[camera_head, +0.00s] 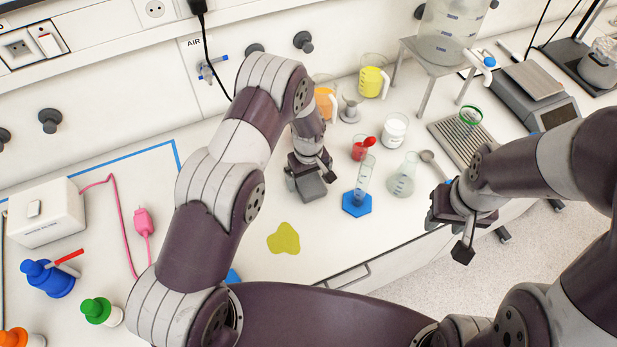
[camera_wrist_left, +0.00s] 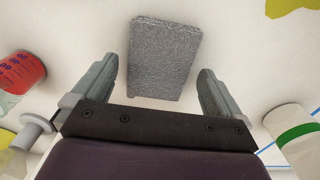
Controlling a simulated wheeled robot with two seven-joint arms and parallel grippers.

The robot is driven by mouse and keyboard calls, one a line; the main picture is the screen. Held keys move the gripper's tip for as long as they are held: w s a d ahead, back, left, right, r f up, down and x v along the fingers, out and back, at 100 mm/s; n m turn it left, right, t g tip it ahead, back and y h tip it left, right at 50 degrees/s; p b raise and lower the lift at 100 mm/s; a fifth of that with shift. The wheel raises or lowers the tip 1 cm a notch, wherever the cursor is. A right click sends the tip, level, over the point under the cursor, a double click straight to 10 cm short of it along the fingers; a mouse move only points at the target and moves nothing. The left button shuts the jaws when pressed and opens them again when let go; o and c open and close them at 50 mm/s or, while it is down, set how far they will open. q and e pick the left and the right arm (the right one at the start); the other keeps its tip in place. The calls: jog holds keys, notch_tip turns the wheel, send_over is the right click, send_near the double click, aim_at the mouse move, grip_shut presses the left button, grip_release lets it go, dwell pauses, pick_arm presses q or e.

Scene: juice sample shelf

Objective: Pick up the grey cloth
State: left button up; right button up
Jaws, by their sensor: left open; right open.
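The grey cloth (camera_wrist_left: 163,58) is a flat, rough-textured grey rectangle on the white bench, seen ahead of and between my left fingers in the left wrist view. In the head view a grey patch of it (camera_head: 312,189) shows just below my left gripper (camera_head: 309,168). My left gripper is open, points down at the cloth, and its fingers (camera_wrist_left: 158,72) stand to either side with nothing between them gripped. Whether the fingers touch the bench cannot be told. My right gripper (camera_head: 450,232) is open and empty over the bench's front edge at the right.
A cylinder on a blue base (camera_head: 357,203), a red beaker (camera_head: 360,149) and a flask (camera_head: 402,180) stand right of my left gripper. A yellow spill (camera_head: 284,238) lies nearer the front. Orange (camera_head: 324,105) and yellow (camera_head: 371,82) beakers stand behind.

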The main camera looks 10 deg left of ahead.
pick_arm(q)
jog(key=shift+f, duration=0.25)
jog(key=shift+w+d+f, duration=0.1)
jog(key=shift+f, duration=0.05)
jog(key=c, duration=1)
